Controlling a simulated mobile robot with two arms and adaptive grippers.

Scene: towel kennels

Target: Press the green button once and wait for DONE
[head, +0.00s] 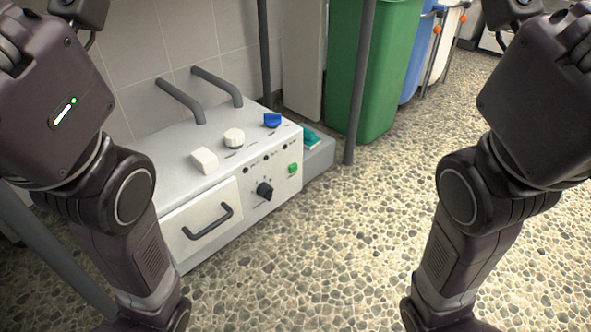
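The green button (293,169) is a small square on the front face of a light grey machine (170,147), near its right end. A black knob (265,191) sits to its lower left, with small dark indicators above. The word DONE cannot be read anywhere in the head view. My two arms come down the left and right sides of the picture. Both grippers lie outside the frame, so I cannot see their fingers. Neither arm covers the button.
The machine carries a drawer with a dark handle (208,222), white knobs (234,138), a blue knob (272,120) and two grey bars on top. A green bin (372,75) stands behind. A dark post (358,90) rises right of the machine.

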